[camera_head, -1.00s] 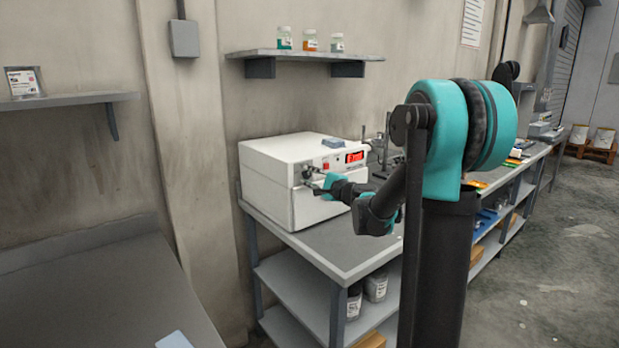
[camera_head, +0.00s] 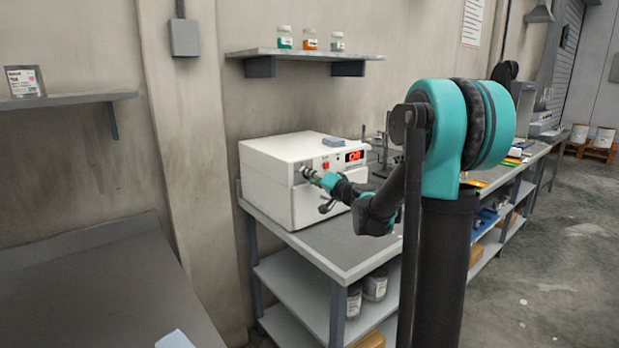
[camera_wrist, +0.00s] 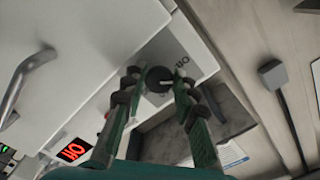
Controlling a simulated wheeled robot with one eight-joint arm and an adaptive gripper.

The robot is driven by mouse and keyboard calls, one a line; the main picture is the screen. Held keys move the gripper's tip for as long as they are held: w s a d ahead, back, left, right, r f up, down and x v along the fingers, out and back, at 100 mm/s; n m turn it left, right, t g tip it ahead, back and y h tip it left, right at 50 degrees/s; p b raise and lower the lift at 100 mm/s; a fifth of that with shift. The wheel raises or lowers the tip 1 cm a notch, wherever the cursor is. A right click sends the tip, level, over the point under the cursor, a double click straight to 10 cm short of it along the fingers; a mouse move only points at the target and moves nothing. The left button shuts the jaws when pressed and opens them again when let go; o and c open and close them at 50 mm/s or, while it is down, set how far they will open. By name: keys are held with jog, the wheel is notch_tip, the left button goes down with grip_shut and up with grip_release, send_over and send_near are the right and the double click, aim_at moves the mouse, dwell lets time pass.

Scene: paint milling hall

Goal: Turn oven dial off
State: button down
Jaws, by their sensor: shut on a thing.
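The oven is a white box (camera_head: 268,180) on the grey bench, with a control strip along the top of its front. Its red display (camera_head: 354,156) appears to read "Off"; the display also shows upside down in the wrist view (camera_wrist: 73,151). The dark round dial (camera_wrist: 160,80) is between the fingers of my gripper (camera_wrist: 157,76), which is shut on it. In the head view my gripper (camera_head: 308,173) is at the oven's front, and it mostly hides the dial.
A silver handle (camera_wrist: 22,82) stands out from the oven front in the wrist view. A small blue-grey item (camera_head: 333,142) lies on the oven. A metal stand (camera_head: 386,140) is behind it on the bench. A wall shelf (camera_head: 300,54) above holds three jars.

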jog(key=n, duration=0.4)
jog(key=shift+f+n, duration=0.1)
jog(key=shift+n, duration=0.3)
dwell(0.4)
jog(key=c, duration=1.2)
grip_release()
jog(key=v, duration=1.2)
jog(key=shift+s+d, duration=0.1)
jog(key=shift+s, duration=0.05)
